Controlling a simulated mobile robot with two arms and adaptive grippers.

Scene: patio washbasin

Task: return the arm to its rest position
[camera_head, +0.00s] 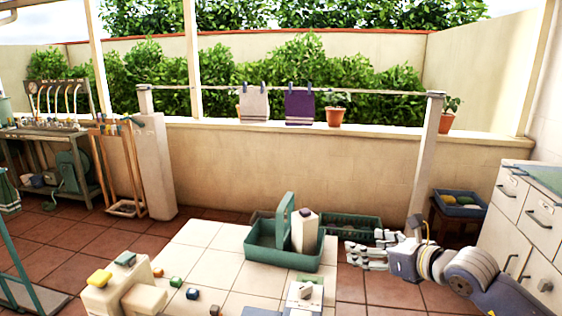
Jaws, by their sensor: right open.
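My right arm (470,277) comes in from the lower right, in front of the white cabinet. My right gripper (352,254) is at its end, pointing left, with its fingers spread and nothing between them. It is just right of the pale tiled surface and the green caddy (283,260), apart from the caddy in the picture. My left gripper is not in view.
The caddy with an upright handle holds a pale carton (305,232). A green crate (350,227) lies behind it. The white cabinet (528,215) stands at right. Two cloths hang on a line.

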